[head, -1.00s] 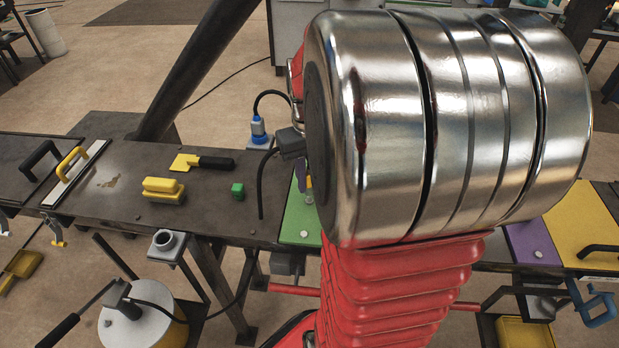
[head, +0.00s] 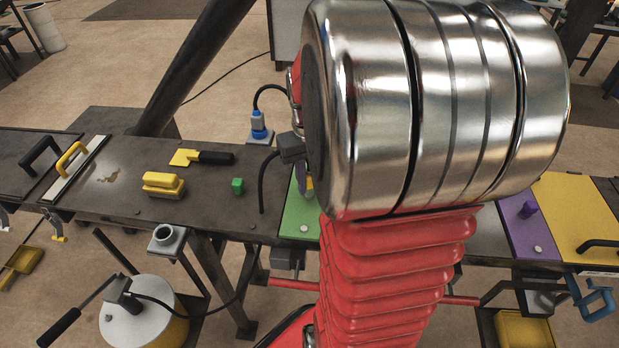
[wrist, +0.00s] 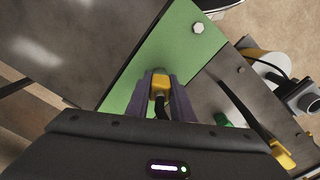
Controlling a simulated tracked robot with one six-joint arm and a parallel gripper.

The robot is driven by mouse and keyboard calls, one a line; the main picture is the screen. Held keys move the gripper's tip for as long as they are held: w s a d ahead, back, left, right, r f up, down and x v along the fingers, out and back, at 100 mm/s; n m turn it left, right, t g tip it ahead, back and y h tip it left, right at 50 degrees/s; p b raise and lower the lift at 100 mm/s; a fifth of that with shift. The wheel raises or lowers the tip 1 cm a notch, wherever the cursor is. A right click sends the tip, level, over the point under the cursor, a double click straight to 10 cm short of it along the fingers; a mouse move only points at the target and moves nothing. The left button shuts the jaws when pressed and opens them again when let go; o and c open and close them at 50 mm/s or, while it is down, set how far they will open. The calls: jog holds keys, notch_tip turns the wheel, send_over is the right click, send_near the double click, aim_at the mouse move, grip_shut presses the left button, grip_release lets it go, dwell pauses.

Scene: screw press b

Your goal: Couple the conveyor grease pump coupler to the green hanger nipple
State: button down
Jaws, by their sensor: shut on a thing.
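My gripper (wrist: 161,90) shows in the wrist view with two purple fingers shut on a yellow coupler (wrist: 160,87). A dark hose runs back from the coupler toward my wrist. The coupler's far end is over the green hanger plate (wrist: 146,60), which carries a hex bolt head. I cannot make out the green nipple; it may be hidden by the coupler, so I cannot tell whether they touch. In the head view the green plate (head: 298,215) is partly behind my arm, which hides most of the gripper. The grease pump (head: 140,310) stands low at the left.
On the bench lie a yellow brush (head: 164,185), a yellow-bladed scraper (head: 200,157) and a green block (head: 238,186). A blue connector (head: 258,126) stands at the bench's back edge. A purple plate (head: 530,232) with an upright purple stub and a yellow plate (head: 580,215) are at right.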

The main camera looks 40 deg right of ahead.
jog(key=shift+f, duration=0.1)
jog(key=c, duration=1.5)
grip_release()
jog(key=shift+o, duration=0.2)
notch_tip(320, 180, up, 14)
jog(key=shift+f, duration=0.15)
